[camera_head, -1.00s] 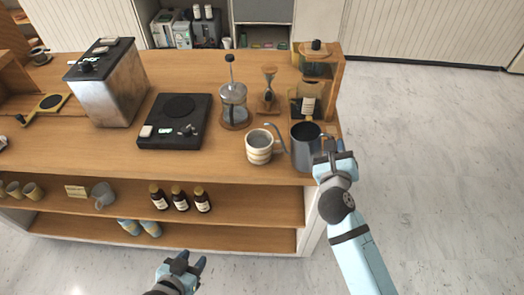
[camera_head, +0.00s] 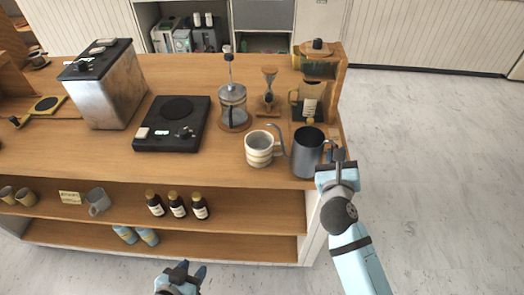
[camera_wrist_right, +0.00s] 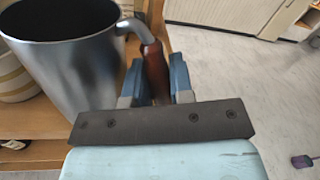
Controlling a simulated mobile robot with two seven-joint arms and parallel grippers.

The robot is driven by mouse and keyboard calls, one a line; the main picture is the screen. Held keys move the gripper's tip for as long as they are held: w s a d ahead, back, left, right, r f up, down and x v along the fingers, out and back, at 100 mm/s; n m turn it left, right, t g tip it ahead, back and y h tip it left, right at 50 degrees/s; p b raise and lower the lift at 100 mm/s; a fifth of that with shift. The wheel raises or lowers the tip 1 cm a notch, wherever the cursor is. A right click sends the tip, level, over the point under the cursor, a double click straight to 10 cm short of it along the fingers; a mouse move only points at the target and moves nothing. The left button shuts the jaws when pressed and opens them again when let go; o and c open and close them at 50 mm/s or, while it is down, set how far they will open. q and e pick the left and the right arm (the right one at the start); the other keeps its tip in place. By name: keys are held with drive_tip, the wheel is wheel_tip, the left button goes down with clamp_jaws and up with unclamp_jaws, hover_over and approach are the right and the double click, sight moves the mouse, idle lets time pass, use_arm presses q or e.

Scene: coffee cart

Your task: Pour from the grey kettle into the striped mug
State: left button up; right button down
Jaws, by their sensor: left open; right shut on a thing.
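The grey kettle (camera_head: 308,152) stands upright at the right front of the counter, its thin spout reaching left toward the striped mug. It also shows in the right wrist view (camera_wrist_right: 75,75). My right gripper (camera_head: 338,165) is shut on the kettle's brown handle (camera_wrist_right: 156,72), on the kettle's right side. The striped mug (camera_head: 259,150) stands upright just left of the kettle; its inside looks pale. A part of it shows at the left edge of the right wrist view (camera_wrist_right: 12,75). My left gripper (camera_head: 186,270) is open and empty, low in front of the cart.
A French press (camera_head: 233,107) and an hourglass-shaped brewer (camera_head: 268,92) stand behind the mug. A black hot plate (camera_head: 172,125) lies to the left. A wooden stand (camera_head: 338,90) is behind the kettle. Several dark bottles (camera_head: 177,204) stand on the shelf below.

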drive_tip(key=shift+r, duration=0.2)
drive_tip(key=shift+r+p, duration=2.35)
drive_tip(key=shift+p, duration=0.4)
